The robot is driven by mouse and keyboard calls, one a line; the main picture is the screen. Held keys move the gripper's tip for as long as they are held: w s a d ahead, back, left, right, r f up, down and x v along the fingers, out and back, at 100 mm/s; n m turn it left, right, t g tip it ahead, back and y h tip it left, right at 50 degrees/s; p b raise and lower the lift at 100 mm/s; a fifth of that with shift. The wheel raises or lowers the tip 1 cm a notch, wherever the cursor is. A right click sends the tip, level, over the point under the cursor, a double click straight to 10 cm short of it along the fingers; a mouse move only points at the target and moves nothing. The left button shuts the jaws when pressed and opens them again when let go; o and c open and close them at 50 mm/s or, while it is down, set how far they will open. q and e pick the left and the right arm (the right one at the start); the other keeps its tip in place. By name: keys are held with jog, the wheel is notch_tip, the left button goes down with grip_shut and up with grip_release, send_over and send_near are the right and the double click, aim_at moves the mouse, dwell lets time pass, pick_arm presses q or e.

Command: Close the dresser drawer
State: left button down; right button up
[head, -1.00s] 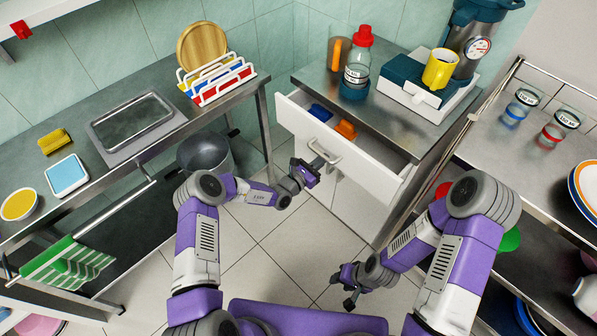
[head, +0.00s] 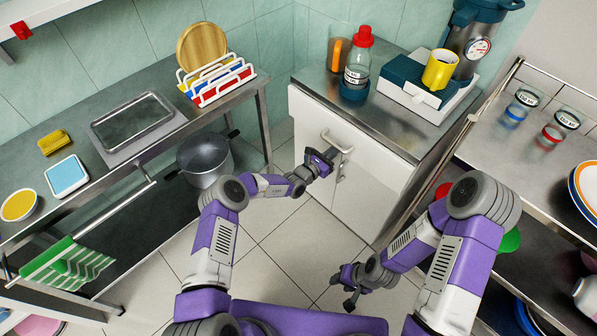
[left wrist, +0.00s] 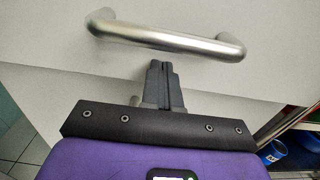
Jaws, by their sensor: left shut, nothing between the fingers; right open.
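The dresser drawer (head: 352,141) is a white front under the steel top of the dresser (head: 395,130), and it sits flush, with no opening visible above it. Its silver bar handle (head: 333,140) also shows across the top of the left wrist view (left wrist: 165,38). My left gripper (head: 322,160) is shut and empty, its fingertips just below the handle at the drawer front; they also show in the left wrist view (left wrist: 160,72). I cannot tell if they touch the front. My right gripper (head: 346,284) is open and empty, low over the floor, away from the dresser.
On the dresser stand a red-capped bottle (head: 357,60), a yellow mug (head: 439,69) and a large dispenser (head: 475,40). A steel counter (head: 80,180) lies left, with a pot (head: 205,160) below. A shelf cart (head: 500,150) stands right. The floor between is clear.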

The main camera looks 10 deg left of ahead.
pick_arm(q)
jog(key=p+v, duration=0.6)
jog(key=p, duration=0.3)
dwell(1.3)
jog(key=shift+s, duration=0.1)
